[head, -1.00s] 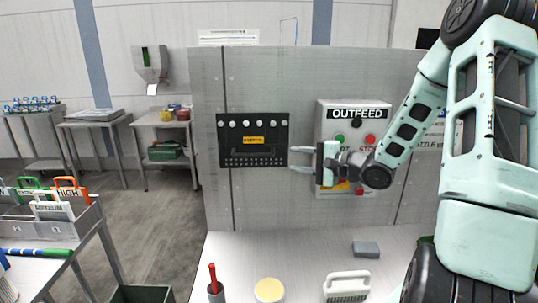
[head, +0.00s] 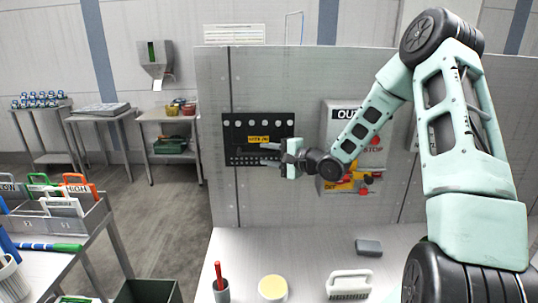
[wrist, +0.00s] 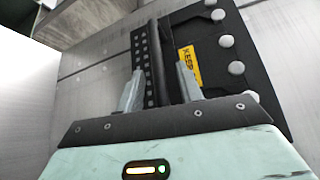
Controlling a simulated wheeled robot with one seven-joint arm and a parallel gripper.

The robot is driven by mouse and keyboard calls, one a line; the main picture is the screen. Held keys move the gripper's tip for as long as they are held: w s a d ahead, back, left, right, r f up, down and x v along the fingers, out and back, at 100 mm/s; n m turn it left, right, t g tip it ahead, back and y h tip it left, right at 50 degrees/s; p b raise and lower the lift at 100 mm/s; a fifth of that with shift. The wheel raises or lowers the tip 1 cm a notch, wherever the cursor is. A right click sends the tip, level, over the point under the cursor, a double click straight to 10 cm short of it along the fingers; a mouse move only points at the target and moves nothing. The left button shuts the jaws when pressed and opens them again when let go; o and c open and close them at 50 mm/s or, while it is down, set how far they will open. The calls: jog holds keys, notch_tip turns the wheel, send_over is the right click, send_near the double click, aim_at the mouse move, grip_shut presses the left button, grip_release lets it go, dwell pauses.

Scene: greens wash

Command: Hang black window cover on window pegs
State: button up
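The black window cover (head: 257,125) is flat against the grey metal panel, with a yellow label and rows of small holes; it also shows in the wrist view (wrist: 205,55). Round whitish pegs (wrist: 237,68) show along its top edge, some in notches in the cover; how firmly they bear it I cannot tell. A black bar handle (wrist: 157,62) stands out from the cover. My gripper (head: 272,153) is in front of the cover's lower right part. In the wrist view my gripper (wrist: 160,86) is open, its fingers on both sides of the handle with gaps visible.
The OUTFEED control box (head: 340,125) is right of the cover, partly behind my arm. On the bench below are a cup with a red stick (head: 221,290), a yellow-topped round tub (head: 273,287), a white brush (head: 349,284) and a grey block (head: 368,247).

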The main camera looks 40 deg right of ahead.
grip_shut()
jog(key=shift+s+p, duration=0.15)
jog(key=shift+p, duration=0.25)
jog(key=shift+r, duration=0.2)
dwell(0.3)
jog(key=shift+a+r+p, duration=0.1)
jog(key=shift+r+p, duration=0.4)
jog(key=shift+p, duration=0.2)
jog(key=shift+r+p, duration=1.65)
jog(key=shift+p, duration=0.4)
jog(key=shift+s+a, duration=0.15)
jog(key=shift+s, duration=0.05)
jog(key=shift+s+a, duration=0.2)
jog(key=shift+s, duration=0.1)
